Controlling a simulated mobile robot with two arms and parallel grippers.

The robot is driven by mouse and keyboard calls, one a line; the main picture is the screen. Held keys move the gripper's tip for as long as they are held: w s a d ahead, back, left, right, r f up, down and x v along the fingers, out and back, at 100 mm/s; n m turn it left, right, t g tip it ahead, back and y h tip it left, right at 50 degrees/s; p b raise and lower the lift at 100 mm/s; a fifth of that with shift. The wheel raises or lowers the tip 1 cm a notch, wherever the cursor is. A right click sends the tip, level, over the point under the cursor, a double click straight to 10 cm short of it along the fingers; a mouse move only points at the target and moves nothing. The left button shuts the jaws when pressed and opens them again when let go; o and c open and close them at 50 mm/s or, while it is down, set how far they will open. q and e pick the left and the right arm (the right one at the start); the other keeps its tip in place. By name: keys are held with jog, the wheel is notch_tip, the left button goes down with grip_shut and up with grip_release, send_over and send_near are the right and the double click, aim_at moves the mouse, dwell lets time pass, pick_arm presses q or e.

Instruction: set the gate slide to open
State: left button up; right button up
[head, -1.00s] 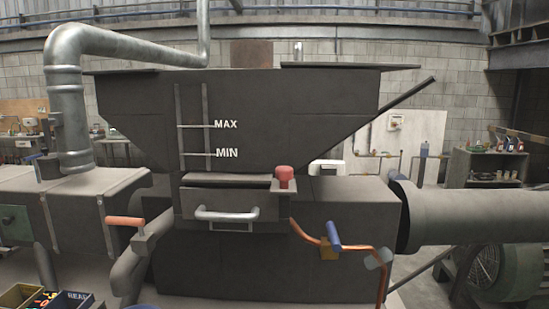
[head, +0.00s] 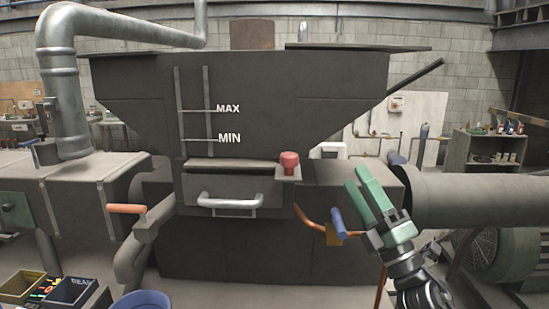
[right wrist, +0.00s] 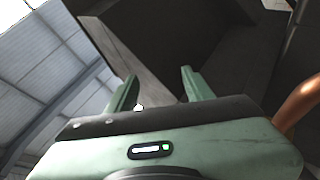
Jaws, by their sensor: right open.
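The gate slide (head: 231,195) is a dark drawer-like front under the grey hopper (head: 240,100), with a silver bar handle (head: 229,201) across it. Its front sits close against the housing; how far it is drawn out is hard to tell. My right gripper (head: 360,182), with green fingers, is open and empty, to the right of the handle and well apart from it. In the right wrist view its two fingers (right wrist: 160,76) stand apart with nothing between them, against dark panels. My left gripper is out of view.
A red knob (head: 289,163) stands right of the slide. A copper pipe with a blue lever (head: 338,222) lies between handle and right gripper. An orange-handled lever (head: 127,209) is at left. Parts bins (head: 70,291) and a blue round container (head: 143,302) are at front left.

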aim_at(278, 173)
jog(key=a+r+n+g+y+p, duration=0.1)
jog(key=a+r+n+g, duration=0.1)
jog(key=a+n+g, duration=0.3)
jog(key=a+r+n+g+y+p, duration=0.1)
jog(key=a+n+g, duration=0.4)
jog(key=n, duration=0.6)
jog(key=s+a+r+n+g+y+p, duration=0.1)
jog(key=a+r+n+g, duration=0.2)
jog(key=a+n+g, duration=0.3)
jog(key=shift+n+g+y, duration=0.4)
jog(key=shift+n+g, duration=0.6)
jog(key=shift+w+a+f+p, duration=0.15)
jog(key=shift+a+p, duration=0.15)
jog(key=shift+a, duration=0.05)
jog(key=shift+c, duration=0.3)
grip_shut()
